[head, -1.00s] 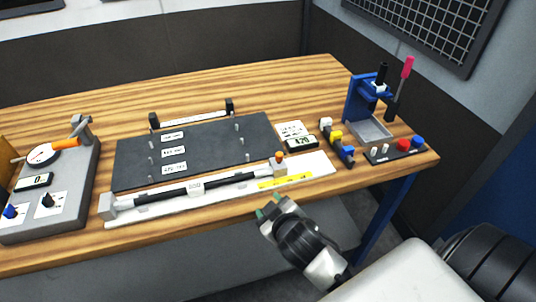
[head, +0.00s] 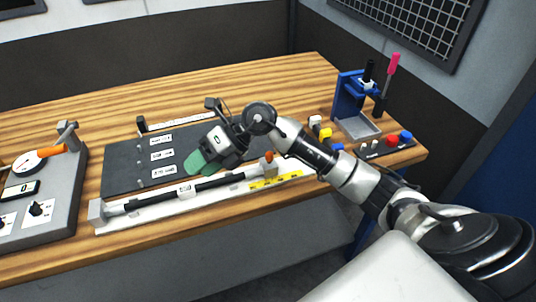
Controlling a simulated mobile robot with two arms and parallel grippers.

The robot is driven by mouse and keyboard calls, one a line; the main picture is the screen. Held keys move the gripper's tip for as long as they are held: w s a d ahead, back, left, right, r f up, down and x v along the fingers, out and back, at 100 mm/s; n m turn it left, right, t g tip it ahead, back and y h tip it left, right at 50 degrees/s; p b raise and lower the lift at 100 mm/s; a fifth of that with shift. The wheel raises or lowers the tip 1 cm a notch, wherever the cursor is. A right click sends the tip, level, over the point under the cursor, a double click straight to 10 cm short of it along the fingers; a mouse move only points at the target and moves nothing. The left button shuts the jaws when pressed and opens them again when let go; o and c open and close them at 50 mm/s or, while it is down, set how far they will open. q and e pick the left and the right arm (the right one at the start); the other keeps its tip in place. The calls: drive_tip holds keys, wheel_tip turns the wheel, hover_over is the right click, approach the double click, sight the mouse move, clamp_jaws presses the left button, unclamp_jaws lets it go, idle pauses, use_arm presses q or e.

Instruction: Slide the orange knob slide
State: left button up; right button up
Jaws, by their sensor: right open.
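The orange knob (head: 269,157) stands on the grey block at the right end of a slide. The slide has a black rod (head: 220,181) over a long white base (head: 148,219), with a grey end block (head: 97,211) at its left end. My right gripper (head: 199,163), with green fingertips, is open above the dark board and the rod, left of the knob and apart from it. Its wrist passes just behind and above the knob. The gripper hides part of the board. My left gripper is not in view.
A dark board (head: 118,168) with white labels lies behind the slide. A grey dial gauge stand (head: 62,190) is at the left. A blue press (head: 347,97), coloured blocks (head: 325,134) and a button box (head: 388,147) are at the right. The table's back is clear.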

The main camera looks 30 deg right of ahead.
drive_tip(key=w+d+h, duration=0.2)
drive_tip(key=d+h, duration=0.4)
drive_tip(key=d, duration=0.3)
wheel_tip(320, 180, up, 2)
drive_tip(key=m+g+h, duration=0.2)
drive_tip(key=h, duration=0.3)
hover_over(270, 153)
wheel_tip(270, 153, down, 10)
drive_tip(key=shift+f+p, duration=0.2)
drive_tip(key=shift+p, duration=0.7)
clamp_jaws()
